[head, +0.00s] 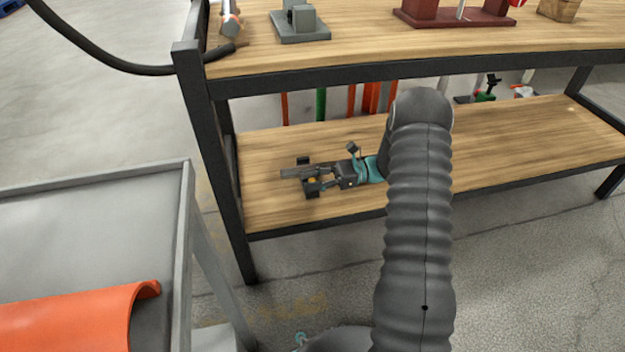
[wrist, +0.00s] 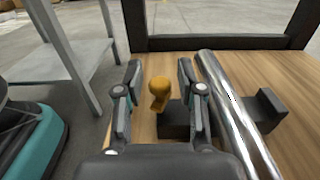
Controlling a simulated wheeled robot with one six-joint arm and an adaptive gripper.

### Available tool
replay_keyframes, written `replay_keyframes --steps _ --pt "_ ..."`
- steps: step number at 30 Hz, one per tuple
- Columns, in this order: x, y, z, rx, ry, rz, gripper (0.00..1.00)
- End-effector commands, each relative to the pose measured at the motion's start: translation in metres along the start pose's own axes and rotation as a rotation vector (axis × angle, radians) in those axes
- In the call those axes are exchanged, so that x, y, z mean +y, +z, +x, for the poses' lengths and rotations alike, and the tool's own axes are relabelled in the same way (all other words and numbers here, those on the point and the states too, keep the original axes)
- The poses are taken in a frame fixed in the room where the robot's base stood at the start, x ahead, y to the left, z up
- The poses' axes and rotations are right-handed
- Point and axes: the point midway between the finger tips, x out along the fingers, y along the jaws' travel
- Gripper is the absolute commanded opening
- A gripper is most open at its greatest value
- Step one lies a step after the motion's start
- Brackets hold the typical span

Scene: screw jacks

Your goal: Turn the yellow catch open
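The yellow catch (wrist: 159,90) has a rounded knob on top and stands beside a dark block (wrist: 175,122) in the wrist view. A shiny silver rod (wrist: 232,100) runs past the block on the right. My gripper (wrist: 159,68) is open, with one finger on each side of the catch and visible gaps between. In the head view my gripper (head: 318,178) is low over the left part of the lower shelf, by the rod (head: 300,172). The catch is mostly hidden there by my fingers.
The wooden lower shelf (head: 480,150) is mostly clear to the right. The upper bench top (head: 360,40) hangs above it, with a grey jack (head: 299,22) on it. A dark bench leg (head: 215,150) stands left, beside a grey cart (head: 90,230) holding an orange curved piece (head: 80,320).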

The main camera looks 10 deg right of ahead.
Motion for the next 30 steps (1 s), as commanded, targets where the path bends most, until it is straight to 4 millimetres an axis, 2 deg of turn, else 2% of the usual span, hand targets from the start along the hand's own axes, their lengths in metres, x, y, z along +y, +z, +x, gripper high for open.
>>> replay_keyframes --steps 11,14,24,30 --pt "0.000 0.005 0.000 0.001 0.000 -0.002 0.44" --pt "0.000 0.016 0.000 0.001 0.000 -0.003 0.44" --pt "0.000 0.075 0.000 0.002 0.000 -0.003 0.44" --pt "0.000 0.096 0.000 0.000 0.001 -0.001 0.44"
